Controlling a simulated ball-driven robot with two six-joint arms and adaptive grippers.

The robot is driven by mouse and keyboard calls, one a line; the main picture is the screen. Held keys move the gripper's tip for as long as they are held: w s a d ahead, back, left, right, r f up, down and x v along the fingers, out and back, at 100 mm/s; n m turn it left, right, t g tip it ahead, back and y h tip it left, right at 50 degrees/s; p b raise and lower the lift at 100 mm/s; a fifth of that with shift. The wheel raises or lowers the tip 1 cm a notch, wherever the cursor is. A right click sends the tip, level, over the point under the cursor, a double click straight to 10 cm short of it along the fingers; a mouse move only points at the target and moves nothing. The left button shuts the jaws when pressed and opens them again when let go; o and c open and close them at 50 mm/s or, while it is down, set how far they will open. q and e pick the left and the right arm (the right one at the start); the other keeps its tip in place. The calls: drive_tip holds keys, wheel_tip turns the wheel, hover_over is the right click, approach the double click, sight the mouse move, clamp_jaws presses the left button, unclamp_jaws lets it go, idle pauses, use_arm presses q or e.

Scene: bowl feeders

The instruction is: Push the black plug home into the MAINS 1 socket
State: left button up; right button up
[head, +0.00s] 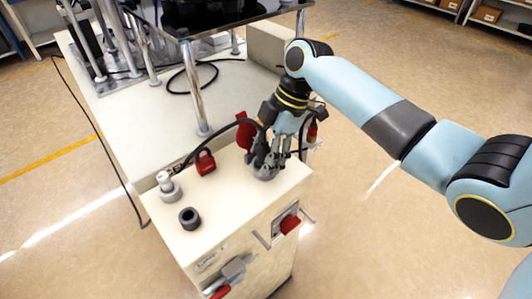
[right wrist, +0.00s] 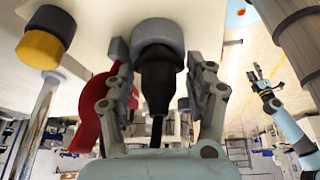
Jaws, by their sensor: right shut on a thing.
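My right gripper (head: 267,163) is at the far right part of the cream cabinet top, pointing down. In the right wrist view its two fingers stand on either side of the black plug (right wrist: 158,84), shut on it. A dark cable runs from the plug. The plug's nose meets a grey round socket (right wrist: 157,34), also seen under the fingers in the head view (head: 264,174). Whether a gap is left between plug and socket cannot be told. No MAINS 1 lettering is readable. A small, distant gripper in the right wrist view (right wrist: 262,84) looks like my left one.
On the cabinet top (head: 225,195) stand a red padlock (head: 205,162), a grey ring-shaped socket (head: 190,218) and a white-topped fitting (head: 168,184). A red flap (head: 243,130) is close behind my right gripper. Red-handled switches (head: 289,224) are on the front. A metal post (head: 194,88) rises behind.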

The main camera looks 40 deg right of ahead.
drive_tip(key=o, duration=1.2)
drive_tip(key=shift+s+f, duration=0.25)
drive_tip(key=shift+f, duration=0.3)
drive_tip(key=o, duration=0.4)
drive_tip(key=shift+w+f, duration=0.1)
drive_tip(key=shift+w, duration=0.2)
drive_tip(key=shift+o, duration=0.4)
drive_tip(key=shift+o, duration=0.2)
drive_tip(key=shift+w+r, duration=0.1)
drive_tip(key=shift+r, duration=0.1)
drive_tip(key=shift+o, duration=1.4)
drive_tip(key=shift+r, duration=0.1)
drive_tip(key=p+v, duration=0.7)
drive_tip(key=shift+w+a, duration=0.1)
drive_tip(key=shift+a, duration=0.05)
drive_tip(key=shift+r, duration=0.1)
